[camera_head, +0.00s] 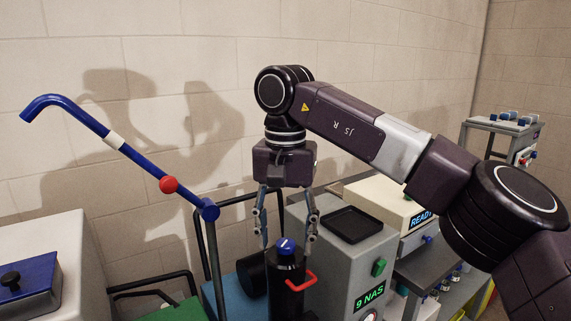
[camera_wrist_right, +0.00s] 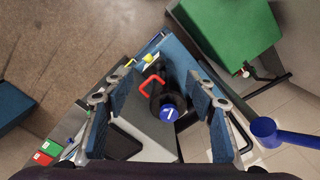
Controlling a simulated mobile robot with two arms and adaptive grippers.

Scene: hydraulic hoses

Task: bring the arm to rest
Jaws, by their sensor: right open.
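My right gripper (camera_head: 288,236) points straight down in the head view, with its two fingers spread apart. Below and between the fingertips is a black cylinder (camera_head: 286,270) with a blue knob (camera_head: 285,246) on top and a red handle (camera_head: 301,281) at its side. In the right wrist view, the gripper (camera_wrist_right: 158,102) is open, and the blue knob (camera_wrist_right: 169,112) and red handle (camera_wrist_right: 152,84) show between the fingers. Nothing is held. I cannot tell whether the fingertips touch the cylinder. My left gripper is not in view.
A grey box (camera_head: 345,262) with a black tray (camera_head: 352,224) and a green display stands just right. A cream unit (camera_head: 381,200) is behind it. A blue bent pole (camera_head: 140,158) with a red ball rises at left. Wall space above is free.

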